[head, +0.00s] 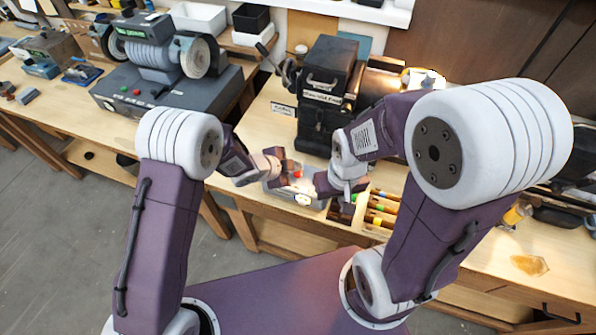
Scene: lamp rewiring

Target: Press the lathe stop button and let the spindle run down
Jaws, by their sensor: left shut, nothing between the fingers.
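A black machine (318,122) with a labelled front stands on the bench at the centre, a brass-coloured cylinder (375,88) behind its right side; it may be the lathe. A small grey box (303,203) sits at the bench's front edge, with a small red spot (298,174) just above it that may be the stop button. My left gripper (278,163) is shut and empty, close to the red spot; I cannot tell whether they touch. My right gripper (322,184) is just right of the box, its fingers too small to read. Whether the spindle turns cannot be seen.
A grey bench grinder (150,60) with red and green buttons stands at the left. Coloured-band handles (380,208) lie in a rack right of the box. An amber patch (529,264) lies on the right bench. My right arm hides part of the bench.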

